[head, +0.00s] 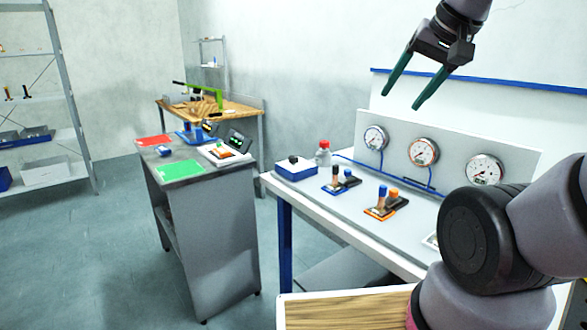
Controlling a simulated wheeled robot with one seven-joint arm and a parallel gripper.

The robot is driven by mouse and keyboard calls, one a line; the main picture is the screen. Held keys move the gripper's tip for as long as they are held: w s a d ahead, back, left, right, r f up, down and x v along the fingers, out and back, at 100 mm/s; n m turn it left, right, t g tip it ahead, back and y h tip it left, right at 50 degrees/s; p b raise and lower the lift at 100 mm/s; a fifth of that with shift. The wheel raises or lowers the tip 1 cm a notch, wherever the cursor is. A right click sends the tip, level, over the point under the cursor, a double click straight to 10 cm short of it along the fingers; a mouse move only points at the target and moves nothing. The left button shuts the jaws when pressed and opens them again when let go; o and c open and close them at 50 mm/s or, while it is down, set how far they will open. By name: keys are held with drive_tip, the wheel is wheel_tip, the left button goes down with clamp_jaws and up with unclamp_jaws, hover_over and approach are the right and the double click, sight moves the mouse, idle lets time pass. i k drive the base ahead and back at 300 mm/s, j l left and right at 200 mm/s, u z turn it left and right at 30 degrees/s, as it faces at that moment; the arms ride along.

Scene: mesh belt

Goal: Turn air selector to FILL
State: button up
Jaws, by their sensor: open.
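My gripper (402,103) is at the upper right in the head view, high above the white bench, with its two green fingers apart and nothing between them. On the bench's left end sits a blue and white box with a black knob (296,169). Beside it are a black and blue block with upright posts (341,180) and an orange one (386,203). No label reading FILL is legible, and I cannot tell which of these is the air selector or how it is set.
A grey panel with round gauges (423,152) and blue tubes stands behind the bench items. A red-capped bottle (323,152) stands near the box. My arm hides the bench's right end. A grey cabinet (208,220) with red and green mats stands left, with open floor before it.

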sight(294, 160)
drive_tip(key=i+j+z, duration=0.1)
drive_tip(key=i+j, duration=0.65)
